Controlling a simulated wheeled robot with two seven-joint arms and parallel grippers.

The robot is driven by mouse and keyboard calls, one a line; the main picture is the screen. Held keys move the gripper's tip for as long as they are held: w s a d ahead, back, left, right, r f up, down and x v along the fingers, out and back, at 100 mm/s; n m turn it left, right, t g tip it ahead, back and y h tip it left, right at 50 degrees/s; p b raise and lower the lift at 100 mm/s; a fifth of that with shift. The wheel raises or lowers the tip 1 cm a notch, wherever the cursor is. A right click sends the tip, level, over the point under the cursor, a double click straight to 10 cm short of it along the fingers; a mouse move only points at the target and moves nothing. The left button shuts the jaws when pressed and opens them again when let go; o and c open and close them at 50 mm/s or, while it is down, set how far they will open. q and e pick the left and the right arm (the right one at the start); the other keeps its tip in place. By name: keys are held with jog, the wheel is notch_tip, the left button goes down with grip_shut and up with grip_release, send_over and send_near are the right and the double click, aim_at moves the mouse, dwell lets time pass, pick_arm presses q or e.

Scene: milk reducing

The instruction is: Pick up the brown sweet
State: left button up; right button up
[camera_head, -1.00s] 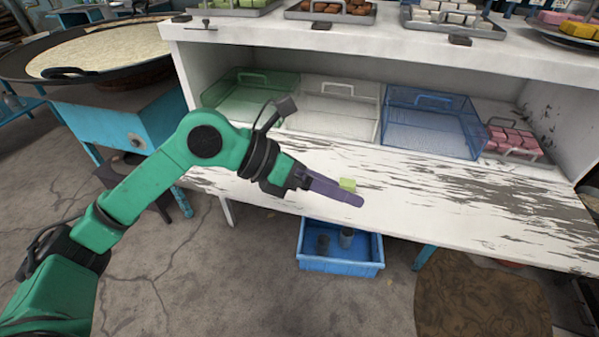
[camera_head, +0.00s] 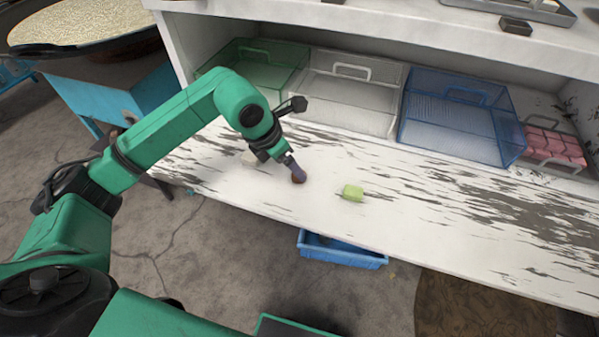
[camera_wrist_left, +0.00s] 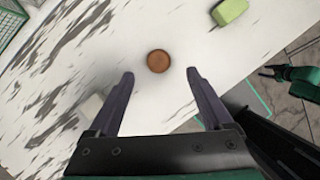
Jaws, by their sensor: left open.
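The brown sweet (camera_head: 299,178) lies on the worn white counter, just under the fingertips of my left gripper (camera_head: 292,167) in the head view. In the left wrist view the round brown sweet (camera_wrist_left: 158,61) lies just ahead of the gap between the two fingertips of my left gripper (camera_wrist_left: 160,75). The fingers are spread apart and nothing is between them. What looks like my right gripper (camera_wrist_left: 272,72) shows small and dark at the right edge of the left wrist view; its fingers are unclear.
A green sweet (camera_head: 353,193) lies to the right and a white sweet (camera_head: 249,158) to the left on the counter. Behind stand green (camera_head: 262,50), white (camera_head: 340,55) and blue (camera_head: 450,85) mesh trays, and a tray of pink sweets (camera_head: 550,147). A blue bin (camera_head: 340,252) is below.

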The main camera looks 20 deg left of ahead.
pick_arm(q)
jog(key=p+x, duration=0.1)
jog(key=x, duration=0.4)
jog(key=shift+a+f, duration=0.1)
jog(key=shift+f, duration=0.3)
grip_shut()
pick_arm(e)
jog(key=shift+w+a+r, duration=0.1)
jog(key=shift+w+r, duration=0.55)
jog(key=shift+w, duration=0.2)
pick_arm(q)
jog(key=shift+r, duration=0.2)
